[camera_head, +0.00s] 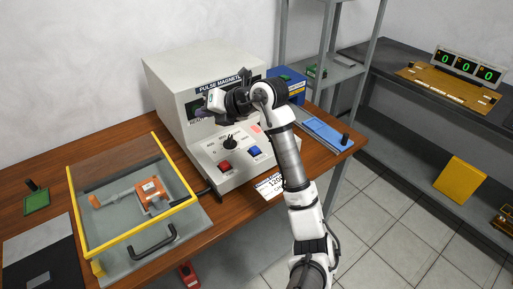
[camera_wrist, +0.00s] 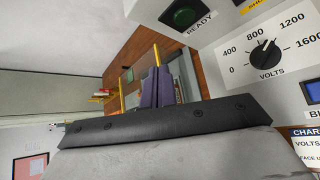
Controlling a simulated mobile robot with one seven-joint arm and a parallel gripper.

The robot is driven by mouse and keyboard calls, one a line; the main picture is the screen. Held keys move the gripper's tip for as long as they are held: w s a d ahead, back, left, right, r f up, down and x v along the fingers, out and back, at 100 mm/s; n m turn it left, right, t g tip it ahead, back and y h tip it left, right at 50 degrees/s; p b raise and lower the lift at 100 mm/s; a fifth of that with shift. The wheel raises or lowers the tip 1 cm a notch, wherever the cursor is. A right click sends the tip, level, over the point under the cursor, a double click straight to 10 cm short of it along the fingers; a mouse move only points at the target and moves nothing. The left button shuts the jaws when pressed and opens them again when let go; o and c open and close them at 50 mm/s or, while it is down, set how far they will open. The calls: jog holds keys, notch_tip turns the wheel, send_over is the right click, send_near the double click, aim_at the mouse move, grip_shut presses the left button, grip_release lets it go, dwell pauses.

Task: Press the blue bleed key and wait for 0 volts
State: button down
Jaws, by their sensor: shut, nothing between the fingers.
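The blue bleed key (camera_head: 255,151) sits on the sloped front panel of the grey pulse magnet cabinet (camera_head: 175,85), right of a red key (camera_head: 225,167). Part of the blue key also shows at the right edge of the wrist view (camera_wrist: 313,92). My gripper (camera_head: 214,102) is above the panel, in front of the cabinet's upper face, apart from the blue key. Its dark fingers are together and empty in the wrist view (camera_wrist: 157,88). The arm hides much of the cabinet's display, so I cannot read the voltage.
A black volts dial (camera_head: 229,142) stands above the keys. A yellow-framed clear cover (camera_head: 130,240) lies left on the wooden table, over an orange part. A blue tray (camera_head: 328,134) is at right, beyond my arm.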

aim_at(257, 151)
jog(key=w+d+f+m+h, duration=0.1)
jog(key=d+f+h, duration=0.1)
jog(key=d, duration=0.4)
jog(key=w+d+f+m+t+h, duration=0.1)
jog(key=w+d+m+h, duration=0.1)
jog(key=d, duration=0.5)
jog(key=shift+d+f+m, duration=0.25)
jog(key=shift+f+m, duration=0.05)
jog(key=shift+f, duration=0.1)
jog(key=shift+w+f, duration=0.1)
notch_tip(257, 151, down, 9)
jog(key=b, duration=0.5)
jog(key=shift+r+b, duration=0.2)
jog(key=shift+b, duration=0.1)
jog(key=shift+f, duration=0.15)
dwell(0.7)
jog(key=shift+f+b, duration=0.3)
jog(key=shift+b, duration=0.05)
jog(key=shift+f+b, duration=0.4)
jog(key=shift+f, duration=0.15)
dwell(0.5)
jog(key=shift+r, duration=0.15)
jog(key=shift+r+p, duration=0.6)
jog(key=shift+r, duration=0.2)
